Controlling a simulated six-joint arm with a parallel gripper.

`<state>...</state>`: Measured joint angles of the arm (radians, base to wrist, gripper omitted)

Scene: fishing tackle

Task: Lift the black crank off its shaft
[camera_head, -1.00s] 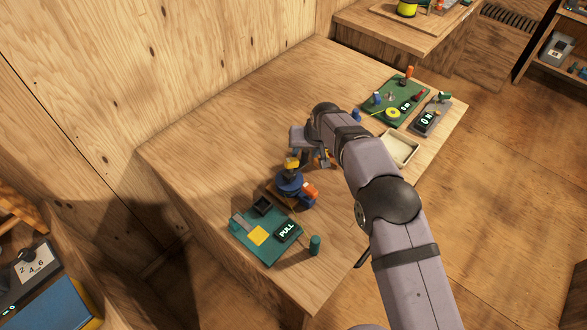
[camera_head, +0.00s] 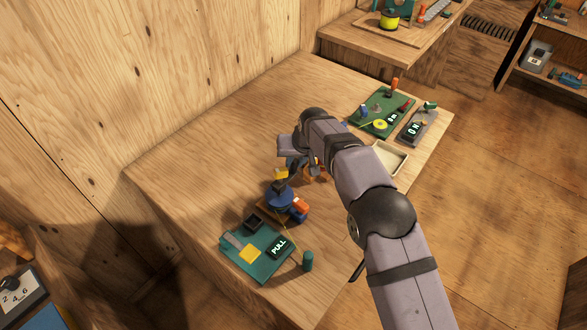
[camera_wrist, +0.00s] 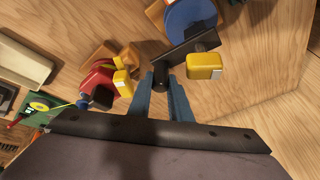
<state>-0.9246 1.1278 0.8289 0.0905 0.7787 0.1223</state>
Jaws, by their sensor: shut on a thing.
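The blue reel (camera_wrist: 187,15) lies beyond and partly behind the crank. In the head view, the yellow knob (camera_head: 281,174) shows above the blue reel (camera_head: 279,198). The shaft is hidden, and I cannot tell whether the crank still touches it.
A red and yellow object (camera_wrist: 103,80) sits close to my fingers on the left in the wrist view. A green board marked PULL (camera_head: 250,266) lies in front of the reel. A cream tray (camera_head: 404,160) and another green board (camera_head: 366,125) are farther right. The table's back left is clear.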

